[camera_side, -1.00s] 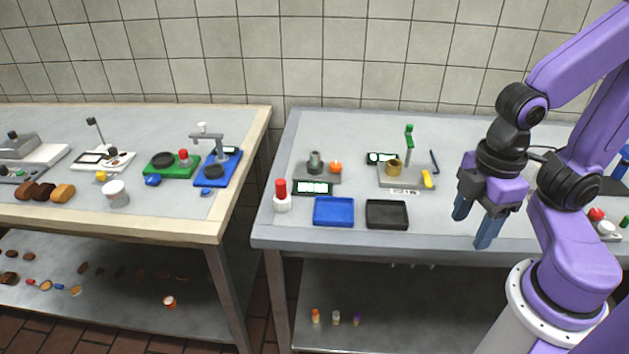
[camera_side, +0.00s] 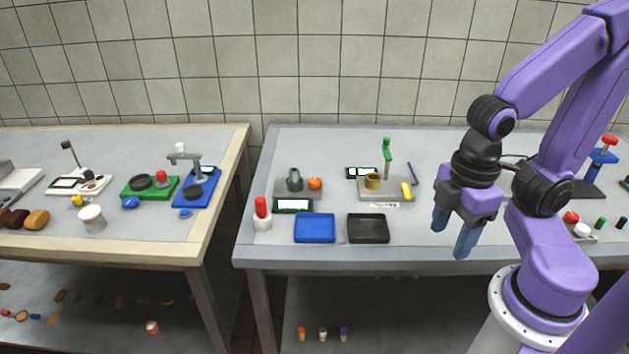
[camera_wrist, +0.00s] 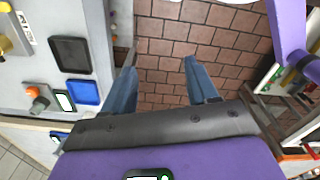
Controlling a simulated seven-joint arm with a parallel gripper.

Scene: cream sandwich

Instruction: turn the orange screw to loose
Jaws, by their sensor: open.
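The orange screw (camera_side: 315,183) is a small round orange knob on the right part of a grey base (camera_side: 297,195), beside a dark grey cylinder (camera_side: 294,180). In the wrist view the orange screw (camera_wrist: 31,92) shows near the left edge. My gripper (camera_side: 453,235) is open and empty, near the front edge of the right table, well to the right of the screw. In the wrist view my gripper (camera_wrist: 160,68) has its two blue fingers spread apart over the tiled floor. Whether the screw is tight or loose cannot be told.
A blue tray (camera_side: 315,228) and a black tray (camera_side: 368,229) lie in front of the screw's base. A display (camera_side: 293,206) and a red-topped white bottle (camera_side: 262,214) are close by. A grey stand with a green-topped post (camera_side: 387,158) is to the right.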

